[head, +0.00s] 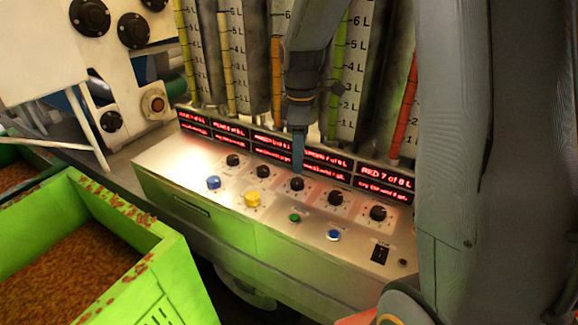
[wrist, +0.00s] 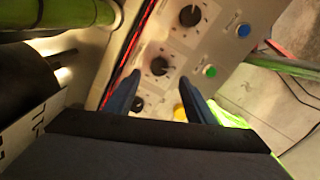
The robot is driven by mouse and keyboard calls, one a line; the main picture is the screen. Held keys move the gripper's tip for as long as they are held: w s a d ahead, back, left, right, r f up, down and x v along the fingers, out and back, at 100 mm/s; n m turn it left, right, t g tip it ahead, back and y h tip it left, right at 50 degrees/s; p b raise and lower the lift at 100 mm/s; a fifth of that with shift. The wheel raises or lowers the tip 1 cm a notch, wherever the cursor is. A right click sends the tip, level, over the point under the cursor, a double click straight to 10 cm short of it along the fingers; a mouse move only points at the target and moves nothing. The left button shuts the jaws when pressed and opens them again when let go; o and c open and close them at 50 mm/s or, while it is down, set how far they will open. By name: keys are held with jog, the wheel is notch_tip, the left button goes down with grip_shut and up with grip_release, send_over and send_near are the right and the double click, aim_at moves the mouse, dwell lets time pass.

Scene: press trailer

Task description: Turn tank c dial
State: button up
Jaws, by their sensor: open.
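A row of several black dials runs along the sloped top of the metal control panel (head: 215,225). The middle dial (head: 297,183) sits right below my gripper (head: 298,160) in the head view. In the wrist view this dial (wrist: 160,66) shows between the two open fingertips of my gripper (wrist: 159,77), with its pointer and scale visible. The fingers look empty; whether they touch the dial, I cannot tell. I cannot read any tank letter.
Blue (head: 214,182), yellow (head: 252,199) and green (head: 295,217) buttons, a second blue button (head: 333,235) and a black switch (head: 380,253) sit in front of the dials. Red displays (head: 272,143) and gauge tubes stand behind. A green crate (head: 170,255) stands at left.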

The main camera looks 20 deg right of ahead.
aim_at(297, 181)
jog(key=shift+w+d+f, duration=0.15)
jog(key=shift+f, duration=0.15)
jog(key=shift+a+f+p, duration=0.15)
jog(key=shift+f+p, duration=0.25)
jog(key=shift+f, duration=1.4)
jog(key=shift+a+f+p, duration=0.1)
jog(key=shift+f+p, duration=0.3)
jog(key=shift+f, duration=1.35)
jog(key=shift+c, duration=0.5)
jog(key=c, duration=1)
